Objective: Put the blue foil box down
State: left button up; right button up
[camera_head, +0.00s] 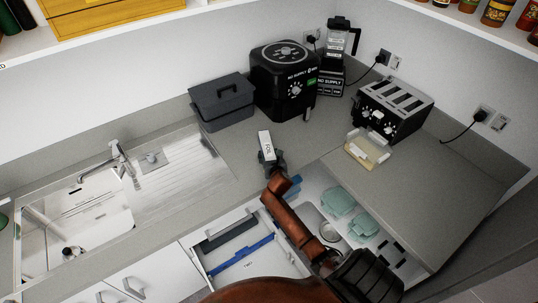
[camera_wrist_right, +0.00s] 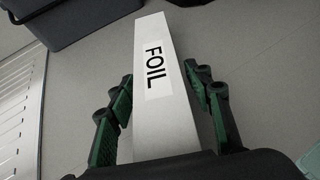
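The foil box (camera_head: 266,146) is long and narrow, with a "FOIL" label; the faces I see look white to pale grey, not blue. It is at the counter's (camera_head: 240,150) middle, in front of the black cooker. The right wrist view shows the foil box (camera_wrist_right: 160,60) between the fingers of my right gripper (camera_wrist_right: 158,95), pointing away from the palm. Gaps show between the box and the fingers on both sides, so the gripper looks open around it. The head view shows my right gripper (camera_head: 269,163) at the near end. I cannot tell contact with the counter. My left gripper is out of view.
A dark lidded bin (camera_head: 222,105), black cooker (camera_head: 284,85), blender (camera_head: 335,60) and toaster (camera_head: 393,110) stand along the back. Open drawers (camera_head: 245,245) are below the front edge. The right counter (camera_head: 440,190) is clear.

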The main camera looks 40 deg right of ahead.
jog(key=shift+o, duration=0.5)
jog(key=shift+r, duration=0.25)
jog(key=p+v, duration=0.1)
jog(key=v, duration=1.1)
jog(key=shift+f, duration=0.1)
jog(key=shift+p, duration=0.35)
